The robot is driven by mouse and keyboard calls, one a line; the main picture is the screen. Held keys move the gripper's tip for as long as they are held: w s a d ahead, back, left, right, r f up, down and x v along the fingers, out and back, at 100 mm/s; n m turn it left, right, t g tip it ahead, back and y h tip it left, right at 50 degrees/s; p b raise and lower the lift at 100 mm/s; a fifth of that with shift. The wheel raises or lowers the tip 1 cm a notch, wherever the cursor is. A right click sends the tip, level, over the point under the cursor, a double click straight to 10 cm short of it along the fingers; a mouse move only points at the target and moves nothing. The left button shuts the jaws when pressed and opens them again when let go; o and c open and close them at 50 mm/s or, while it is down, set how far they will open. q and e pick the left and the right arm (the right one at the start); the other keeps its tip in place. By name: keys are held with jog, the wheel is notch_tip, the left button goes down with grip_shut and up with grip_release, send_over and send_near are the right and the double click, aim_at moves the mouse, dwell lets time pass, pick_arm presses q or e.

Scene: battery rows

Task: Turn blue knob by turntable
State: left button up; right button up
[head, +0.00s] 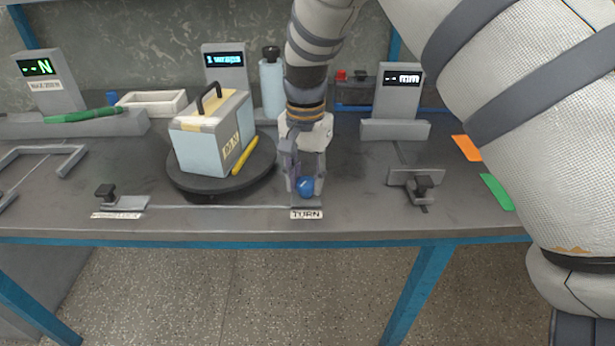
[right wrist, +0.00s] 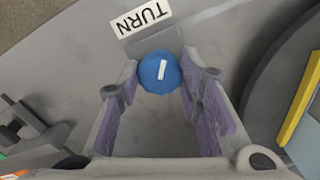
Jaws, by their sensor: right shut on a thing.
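The blue knob (head: 306,186) sits near the front edge of the bench, just behind the TURN label (head: 306,214). The right wrist view shows its blue top (right wrist: 158,72) with a white mark. My right gripper (head: 304,176) points down over the knob, and its two fingertips (right wrist: 160,78) are shut on the knob's sides. The round dark turntable (head: 205,187) is left of the knob and carries a pale blue and cream box (head: 207,140) with a black handle. A yellow stick (head: 245,156) leans by the box. My left gripper is not in view.
A display reading "1 wraps" (head: 224,60) and a pale blue bottle (head: 271,85) stand behind the turntable. A gauge with an mm display (head: 401,78) and a slide with a black knob (head: 421,186) are to the right. A white tray (head: 150,103) is back left.

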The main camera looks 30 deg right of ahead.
aim_at(306, 181)
jog(key=shift+m, duration=2.3)
jog(key=o, duration=1.2)
jog(key=shift+c, duration=0.2)
notch_tip(306, 181, up, 12)
